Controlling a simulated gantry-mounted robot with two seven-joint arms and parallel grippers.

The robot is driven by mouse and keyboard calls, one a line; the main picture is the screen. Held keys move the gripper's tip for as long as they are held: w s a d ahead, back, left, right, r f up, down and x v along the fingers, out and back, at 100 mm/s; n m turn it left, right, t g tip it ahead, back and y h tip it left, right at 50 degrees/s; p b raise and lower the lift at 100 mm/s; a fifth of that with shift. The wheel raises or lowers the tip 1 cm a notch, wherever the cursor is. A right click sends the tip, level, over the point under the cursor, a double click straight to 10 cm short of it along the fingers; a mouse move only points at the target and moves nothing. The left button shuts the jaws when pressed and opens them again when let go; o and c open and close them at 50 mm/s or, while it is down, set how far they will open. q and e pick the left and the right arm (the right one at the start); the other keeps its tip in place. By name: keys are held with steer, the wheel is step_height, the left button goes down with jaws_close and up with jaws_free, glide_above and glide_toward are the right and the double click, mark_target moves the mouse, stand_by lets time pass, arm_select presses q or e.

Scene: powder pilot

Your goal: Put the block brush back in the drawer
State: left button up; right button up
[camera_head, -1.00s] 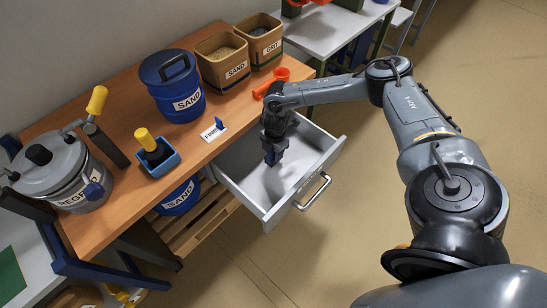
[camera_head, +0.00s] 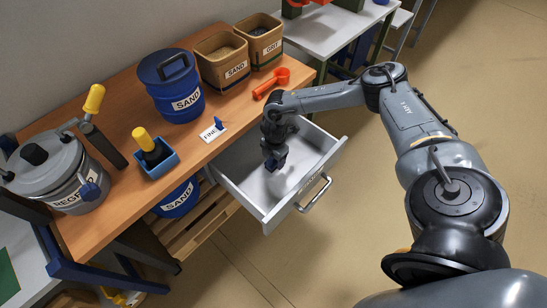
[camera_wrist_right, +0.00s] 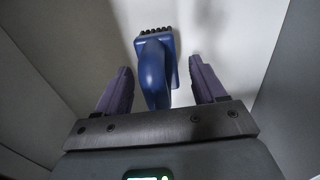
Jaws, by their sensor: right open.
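The block brush (camera_wrist_right: 157,72) is blue with a row of black bristles. In the right wrist view it lies inside the white drawer, with its handle between my right gripper's spread fingers and its bristle end beyond their tips. My right gripper (camera_head: 274,164) is open and reaches down into the drawer. A clear gap shows on each side of the brush. The drawer (camera_head: 308,178) is pulled out from under the wooden bench. In the head view the brush cannot be told apart from the dark blue fingertips. My left gripper is out of view.
On the bench (camera_head: 115,108) stand a blue sand drum (camera_head: 172,85), a grey regrind pot (camera_head: 48,172), a blue box with a yellow-handled tool (camera_head: 150,148), a FINE sign (camera_head: 212,131) and an orange scoop (camera_head: 272,83). Floor right of the drawer is clear.

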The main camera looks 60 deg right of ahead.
steer(key=shift+r, duration=0.1)
steer(key=shift+r, duration=0.25)
steer(key=r+p, duration=0.1)
steer(key=r, duration=0.3)
steer(key=r+p, duration=0.2)
steer(key=r, duration=0.1)
steer(key=r+p, duration=0.2)
steer(key=r, duration=0.2)
steer(key=shift+s+r, duration=0.3)
steer(key=shift+r, duration=0.05)
steer(key=shift+a, duration=0.1)
